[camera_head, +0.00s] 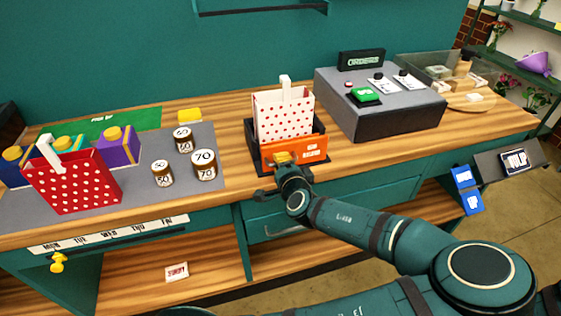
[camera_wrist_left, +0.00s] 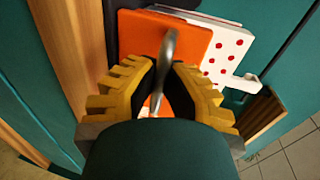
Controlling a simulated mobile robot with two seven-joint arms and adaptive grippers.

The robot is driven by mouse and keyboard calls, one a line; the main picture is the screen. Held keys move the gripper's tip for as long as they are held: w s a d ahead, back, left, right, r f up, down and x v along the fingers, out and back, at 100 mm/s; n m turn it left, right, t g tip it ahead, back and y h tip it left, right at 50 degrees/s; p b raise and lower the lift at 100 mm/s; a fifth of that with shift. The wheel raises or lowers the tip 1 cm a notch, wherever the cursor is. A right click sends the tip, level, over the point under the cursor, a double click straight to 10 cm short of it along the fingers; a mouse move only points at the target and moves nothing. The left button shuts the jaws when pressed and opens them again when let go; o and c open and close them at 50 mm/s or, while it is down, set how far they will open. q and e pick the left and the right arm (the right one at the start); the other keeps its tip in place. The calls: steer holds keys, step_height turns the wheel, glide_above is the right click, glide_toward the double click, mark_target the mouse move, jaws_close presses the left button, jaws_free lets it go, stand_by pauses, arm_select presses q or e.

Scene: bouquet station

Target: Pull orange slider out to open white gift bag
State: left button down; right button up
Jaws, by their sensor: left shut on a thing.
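The white gift bag (camera_head: 283,112) with red dots stands upright in a dark holder (camera_head: 254,150) on the wooden counter. An orange slider (camera_head: 312,148) with small white labels covers the lower front of the bag. My left gripper (camera_head: 283,158) is at the front of the slider, with its yellow fingers shut on it. In the left wrist view, the fingers (camera_wrist_left: 165,85) close around a grey curved handle (camera_wrist_left: 167,62) in front of the orange slider (camera_wrist_left: 190,38). The dotted bag (camera_wrist_left: 228,55) shows behind it. The exact contact is partly hidden. My right gripper is not seen.
A grey console (camera_head: 385,112) with a green button stands right of the bag. Labelled jars (camera_head: 204,164) stand to its left. A red dotted bag (camera_head: 75,185) and colored boxes (camera_head: 118,148) are at the far left. A drawer (camera_head: 275,224) is under the counter edge.

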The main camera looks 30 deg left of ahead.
arm_select(q)
steer(key=shift+s, duration=0.1)
steer(key=c, duration=1)
jaws_free()
steer(key=shift+r, duration=0.1)
step_height(320, 180, up, 10)
steer(key=shift+f, duration=0.1)
